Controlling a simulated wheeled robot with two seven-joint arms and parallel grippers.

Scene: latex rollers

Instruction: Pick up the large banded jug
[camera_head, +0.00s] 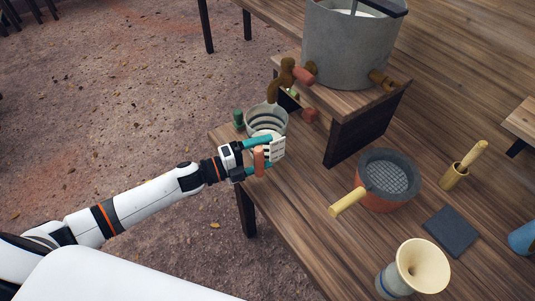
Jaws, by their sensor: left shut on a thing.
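The large banded jug (258,117), pale with dark bands, is upright near the far-left end of the wooden table. My left gripper (266,154) is at its near side, with its teal fingers closed. A short orange upright piece (259,162) and a pale ribbed piece show at the fingers. The gripper hides the near lower side of the jug, so the exact grip and whether the base touches the table cannot be seen. My right gripper is not in view.
A grey vat (345,48) with wooden taps stands on a raised stand (362,128) behind. A small green object (238,118) is left of the jug.

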